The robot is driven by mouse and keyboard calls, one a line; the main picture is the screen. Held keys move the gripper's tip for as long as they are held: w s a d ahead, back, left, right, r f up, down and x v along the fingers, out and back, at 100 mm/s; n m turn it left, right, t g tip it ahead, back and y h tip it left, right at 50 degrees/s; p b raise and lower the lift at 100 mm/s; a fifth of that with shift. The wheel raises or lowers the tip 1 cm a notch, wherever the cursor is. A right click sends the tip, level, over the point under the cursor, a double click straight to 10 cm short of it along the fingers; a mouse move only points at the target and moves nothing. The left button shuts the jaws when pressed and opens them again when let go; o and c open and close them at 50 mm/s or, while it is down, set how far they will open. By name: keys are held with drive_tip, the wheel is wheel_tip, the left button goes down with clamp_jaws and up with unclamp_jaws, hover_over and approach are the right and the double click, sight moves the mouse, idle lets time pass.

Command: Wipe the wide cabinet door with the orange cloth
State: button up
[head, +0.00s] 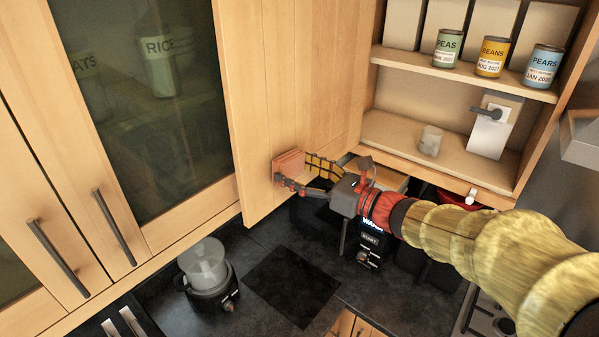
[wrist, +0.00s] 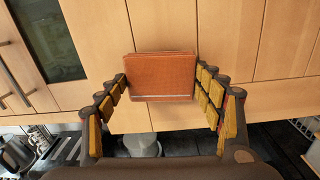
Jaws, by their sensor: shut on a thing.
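The orange cloth (head: 289,165) looks like a folded pad with a flat face. It shows in the middle of the wrist view (wrist: 160,75). My gripper (head: 295,172) is shut on it, with one finger along each side; the fingers also show in the wrist view (wrist: 160,88). The cloth is at the lower part of a plain pale-wood cabinet door (head: 295,75), which also fills much of the wrist view (wrist: 165,25). The cloth's far face lies against or very close to the wood; I cannot tell if it touches.
A glass-front cabinet door (head: 150,120) with dark handles is at the left. An open cabinet (head: 400,130) at the right holds cans on a shelf. Below are a dark counter (head: 255,245), a blender-like appliance (head: 208,270) and a dark machine (head: 370,240).

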sight(304, 162)
drive_tip(key=shift+w+a, duration=0.3)
drive_tip(key=shift+a, duration=0.15)
drive_tip(key=shift+w+d, duration=0.1)
drive_tip(key=shift+d, duration=0.05)
drive_tip(key=w+d, duration=0.2)
drive_tip(key=w, duration=0.1)
drive_tip(key=shift+d, duration=0.1)
idle(0.4)
drive_tip(key=shift+s+a+b, duration=0.7)
drive_tip(key=shift+s+a, duration=0.6)
drive_tip(key=shift+s, duration=0.3)
drive_tip(key=shift+r, duration=0.1)
drive_tip(key=shift+d, duration=0.1)
drive_tip(key=shift+v, duration=2.75)
